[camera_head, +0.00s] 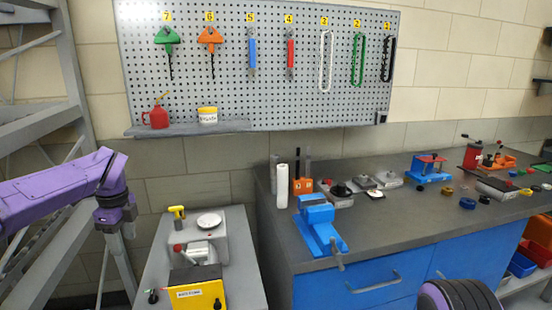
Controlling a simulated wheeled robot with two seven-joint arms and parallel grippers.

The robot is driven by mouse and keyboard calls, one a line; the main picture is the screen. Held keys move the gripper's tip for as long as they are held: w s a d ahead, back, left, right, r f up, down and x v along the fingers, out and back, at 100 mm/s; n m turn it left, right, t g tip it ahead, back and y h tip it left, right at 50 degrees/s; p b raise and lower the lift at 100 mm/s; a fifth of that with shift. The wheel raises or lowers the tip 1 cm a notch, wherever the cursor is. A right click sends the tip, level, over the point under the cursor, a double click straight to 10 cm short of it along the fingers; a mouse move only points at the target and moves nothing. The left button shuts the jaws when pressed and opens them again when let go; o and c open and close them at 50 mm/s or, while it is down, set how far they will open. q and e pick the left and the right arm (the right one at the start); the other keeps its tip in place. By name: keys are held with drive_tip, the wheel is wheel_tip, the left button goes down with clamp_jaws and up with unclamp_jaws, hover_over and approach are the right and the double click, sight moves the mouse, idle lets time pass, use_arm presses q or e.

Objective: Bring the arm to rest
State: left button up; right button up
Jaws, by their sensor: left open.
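My left arm is purple and comes in from the left side. Its gripper (117,230) points down, open, with nothing seen between its fingers. It hangs in the air in front of the grey metal frame, left of the small grey bench. A purple rounded part of my right arm (458,295) shows at the bottom right. My right gripper is out of view.
A grey bench (247,270) holds a yellow box (198,295) and a machine with a round plate. A dark-topped workbench (385,225) carries a blue vise (318,222) and several small parts. A pegboard (270,100) hangs behind. Metal framing (70,60) stands behind my left arm.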

use_arm(q)
drive_tip(key=s+d+f+m+t+y, duration=0.2)
drive_tip(key=s+f+m+t+y, duration=0.15)
drive_tip(key=f+m, duration=0.95)
drive_tip(key=s+d+f+m+t+y, duration=0.1)
drive_tip(key=s+f+m+t+y, duration=0.3)
drive_tip(key=f+m, duration=0.95)
drive_tip(key=s+d+f+m+h, duration=0.2)
drive_tip(key=s+f+m, duration=0.1)
drive_tip(key=s+m, duration=0.3)
drive_tip(key=s+d+f+m+h, duration=0.1)
drive_tip(key=s+d+f+m, duration=0.25)
drive_tip(key=m, duration=0.45)
drive_tip(key=s+f+m+g+h, duration=0.1)
drive_tip(key=s+f+m+g, duration=0.1)
drive_tip(key=s, duration=0.9)
drive_tip(key=s+f+m+g+h, duration=0.1)
drive_tip(key=s+f+m+g, duration=0.1)
drive_tip(key=s, duration=0.9)
drive_tip(key=f+m, duration=0.1)
drive_tip(key=m, duration=0.1)
drive_tip(key=shift+s+a+f+m+g, duration=0.15)
drive_tip(key=shift+a+m+g, duration=0.2)
drive_tip(key=shift+a, duration=0.05)
